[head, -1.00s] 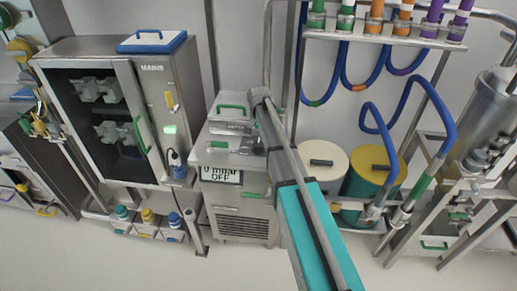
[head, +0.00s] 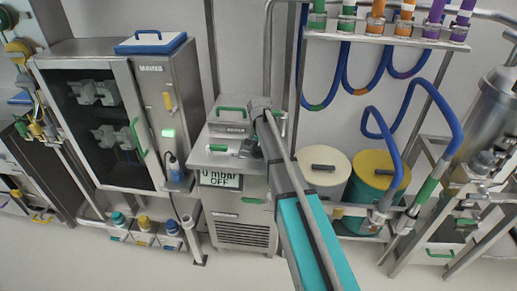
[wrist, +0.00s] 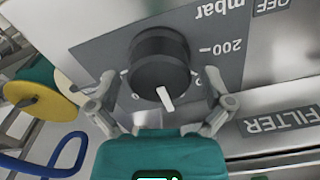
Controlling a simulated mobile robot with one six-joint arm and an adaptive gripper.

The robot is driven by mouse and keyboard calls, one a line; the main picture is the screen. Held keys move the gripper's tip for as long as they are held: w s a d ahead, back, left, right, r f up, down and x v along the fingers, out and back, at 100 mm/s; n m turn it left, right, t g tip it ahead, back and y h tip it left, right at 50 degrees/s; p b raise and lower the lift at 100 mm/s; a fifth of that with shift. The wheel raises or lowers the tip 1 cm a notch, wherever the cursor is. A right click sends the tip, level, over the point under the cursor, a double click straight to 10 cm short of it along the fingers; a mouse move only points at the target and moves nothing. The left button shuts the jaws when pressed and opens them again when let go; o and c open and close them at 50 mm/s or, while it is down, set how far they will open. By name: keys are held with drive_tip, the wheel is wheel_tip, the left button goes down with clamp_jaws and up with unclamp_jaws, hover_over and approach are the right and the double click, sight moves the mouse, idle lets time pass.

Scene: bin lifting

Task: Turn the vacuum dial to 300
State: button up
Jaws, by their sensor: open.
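The vacuum dial is a black round knob (wrist: 158,58) with a white pointer (wrist: 165,98), on a grey panel marked "mbar", "200" and "OFF", upside down in the wrist view. The pointer aims toward the bottom of the picture, slightly right. My gripper (wrist: 160,84) is open, one finger on each side of the knob; I cannot tell whether they touch it. In the head view my gripper (head: 248,148) is at the top of the pump unit (head: 240,214), and the dial is hidden. The unit's display (head: 220,179) reads "0 mbar OFF".
A steel cabinet (head: 150,75) with a glass door stands left of the pump unit. White (head: 322,165) and yellow-lidded (head: 375,168) drums stand at its right. Blue hoses (head: 440,110) hang at the right. A "FILTER" label (wrist: 279,119) is beside the dial.

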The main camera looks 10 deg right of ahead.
drive_tip(key=c, duration=1)
drive_tip(key=shift+n, duration=0.5)
drive_tip(key=n, duration=0.3)
drive_tip(key=shift+n, duration=2)
